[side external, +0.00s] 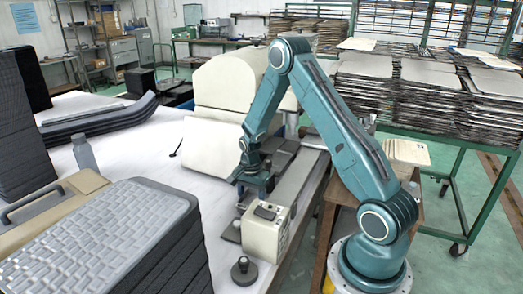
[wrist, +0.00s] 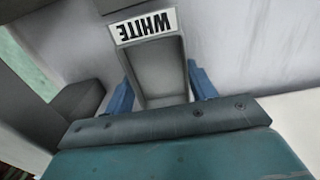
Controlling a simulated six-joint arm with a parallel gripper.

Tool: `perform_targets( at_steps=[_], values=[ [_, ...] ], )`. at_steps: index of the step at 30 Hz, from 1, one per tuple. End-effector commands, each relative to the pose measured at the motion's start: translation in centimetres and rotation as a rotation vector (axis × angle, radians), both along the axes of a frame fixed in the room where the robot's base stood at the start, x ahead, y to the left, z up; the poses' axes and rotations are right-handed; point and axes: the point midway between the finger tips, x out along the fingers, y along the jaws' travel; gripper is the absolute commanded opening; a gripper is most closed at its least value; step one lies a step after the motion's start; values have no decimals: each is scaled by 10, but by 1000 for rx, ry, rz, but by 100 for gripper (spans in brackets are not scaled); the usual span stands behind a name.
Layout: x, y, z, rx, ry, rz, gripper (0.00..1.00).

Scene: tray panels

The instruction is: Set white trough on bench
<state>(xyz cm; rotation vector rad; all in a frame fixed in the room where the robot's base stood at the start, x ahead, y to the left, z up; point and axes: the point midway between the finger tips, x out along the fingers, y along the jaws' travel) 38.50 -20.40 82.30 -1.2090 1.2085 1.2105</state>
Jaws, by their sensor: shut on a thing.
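The trough (wrist: 162,72) is a grey-white channel with a "WHITE" label that reads upside down in the wrist view. My gripper (wrist: 161,94) has a blue finger on each side of the trough and is shut on it. In the side external view my gripper (side external: 254,186) is low over the right part of the white-topped bench (side external: 130,150), just behind a beige box. The trough cannot be made out clearly there. Whether it touches the bench is hidden.
The beige box (side external: 266,232) and a dark round knob piece (side external: 243,270) stand in front of my gripper. A long grey strip (side external: 297,178) runs along the bench's right edge. Large cream blocks (side external: 218,85) stand behind.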

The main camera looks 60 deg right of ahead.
Motion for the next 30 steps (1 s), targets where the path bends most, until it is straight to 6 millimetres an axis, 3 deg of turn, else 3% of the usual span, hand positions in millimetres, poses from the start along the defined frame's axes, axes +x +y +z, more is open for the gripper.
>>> perform_targets(
  at_steps=[9,10,13,30],
  values=[
    [0,0,-3,-1,-1,0,25],
    [0,0,-3,0,-1,0,60],
    [0,0,-3,0,-1,0,78],
    [1,0,9,-1,-2,0,78]
  ],
)
